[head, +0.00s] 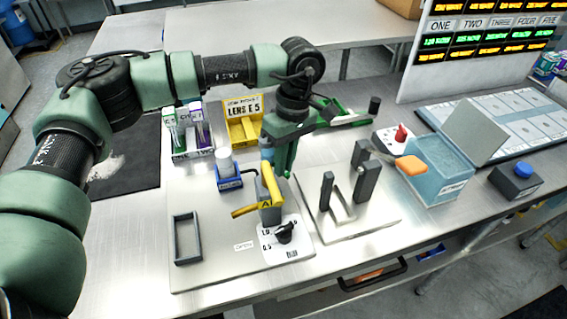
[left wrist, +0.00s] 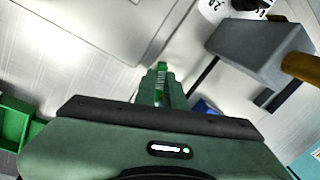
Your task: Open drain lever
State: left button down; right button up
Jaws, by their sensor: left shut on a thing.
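A yellow lever (head: 244,211) sticks out to the left from the grey block. In the left wrist view the lever (left wrist: 301,66) and the block (left wrist: 258,50) lie to the right of the fingers, apparently apart from them. The lever bears no readable drain label. My right gripper is not in view.
A black dial (head: 284,233) stands on a white plate in front of the block. A blue holder (head: 229,180) is behind it. Grey uprights (head: 366,182) and a bluish tank (head: 440,178) with an orange handle (head: 411,165) are to the right. A grey frame (head: 187,240) stands left.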

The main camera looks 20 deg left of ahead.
pick_arm(q)
jog(key=shift+w+n+b, duration=0.45)
jog(key=shift+n+b, duration=0.15)
jog(key=shift+n, duration=0.5)
jog(key=n, duration=0.1)
jog(key=w+n+b, duration=0.1)
jog(key=shift+n+h, duration=0.4)
jog(key=n, duration=0.2)
jog(key=w+n+b, duration=0.1)
jog(key=shift+a+h, duration=0.3)
jog(key=shift+w+a+r+n, duration=0.1)
jog(key=shift+w+a+n, duration=0.1)
jog(key=shift+n, duration=0.65)
jog(key=shift+w+a+n, duration=0.15)
jog(key=shift+w+n, duration=0.05)
jog(key=shift+n, duration=0.65)
jog(key=c, duration=1.5)
grip_release()
jog(key=r, duration=0.5)
jog(key=w+r+b, duration=0.1)
jog(key=r, duration=0.1)
jog(key=shift+a+r, duration=0.25)
jog(key=shift+r, duration=0.1)
